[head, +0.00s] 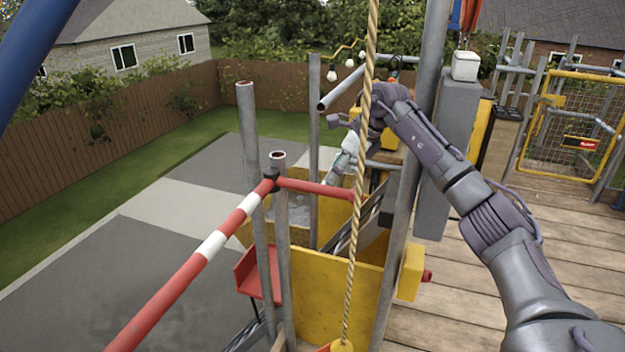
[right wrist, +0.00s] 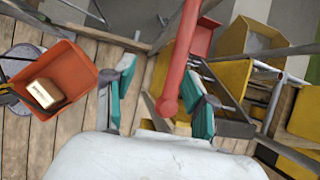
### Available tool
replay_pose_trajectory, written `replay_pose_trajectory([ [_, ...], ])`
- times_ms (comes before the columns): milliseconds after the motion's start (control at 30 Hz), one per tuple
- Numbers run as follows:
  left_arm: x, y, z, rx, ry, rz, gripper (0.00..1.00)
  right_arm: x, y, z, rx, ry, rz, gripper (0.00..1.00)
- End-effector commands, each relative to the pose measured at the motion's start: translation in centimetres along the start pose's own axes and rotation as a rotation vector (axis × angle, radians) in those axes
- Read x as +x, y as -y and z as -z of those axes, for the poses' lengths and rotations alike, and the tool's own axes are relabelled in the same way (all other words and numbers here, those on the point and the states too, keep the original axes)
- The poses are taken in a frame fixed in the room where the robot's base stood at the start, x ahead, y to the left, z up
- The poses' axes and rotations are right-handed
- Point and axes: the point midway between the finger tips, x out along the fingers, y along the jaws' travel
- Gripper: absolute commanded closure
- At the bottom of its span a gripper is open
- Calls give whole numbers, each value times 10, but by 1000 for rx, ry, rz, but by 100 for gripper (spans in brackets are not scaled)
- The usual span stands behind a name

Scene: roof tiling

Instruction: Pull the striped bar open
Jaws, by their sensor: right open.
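The striped bar (head: 215,242) is red and white. It runs from the lower left up to a dark joint on a grey post (head: 280,230), and a plain red end continues right behind the rope. My right gripper (head: 337,180) is just behind this red end, partly hidden by the rope. In the right wrist view the red bar (right wrist: 181,62) comes down from the top, with its rounded end in the gap between the teal fingers of my right gripper (right wrist: 162,100). The fingers are open, apart from the bar. My left gripper is not in view.
A rope (head: 359,170) hangs in front of the bar's end. Yellow panels (head: 345,290) and grey scaffold posts stand close around. Wooden decking (head: 500,285) lies to the right. In the right wrist view an orange tray (right wrist: 82,72) holds a small block (right wrist: 42,93).

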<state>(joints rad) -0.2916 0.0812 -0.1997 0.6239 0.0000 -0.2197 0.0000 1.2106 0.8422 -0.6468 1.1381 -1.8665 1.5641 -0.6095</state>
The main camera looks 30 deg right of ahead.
Motion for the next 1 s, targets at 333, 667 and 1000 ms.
replay_pose_trajectory([
  [333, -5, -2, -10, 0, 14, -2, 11, -31, 20, 14, -58, -121, 103, 44],
  [667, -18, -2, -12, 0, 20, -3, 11, 36, 27, 21, -57, -117, 101, 44],
  [1000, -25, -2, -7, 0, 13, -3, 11, 83, 33, 26, -56, -114, 103, 44],
])
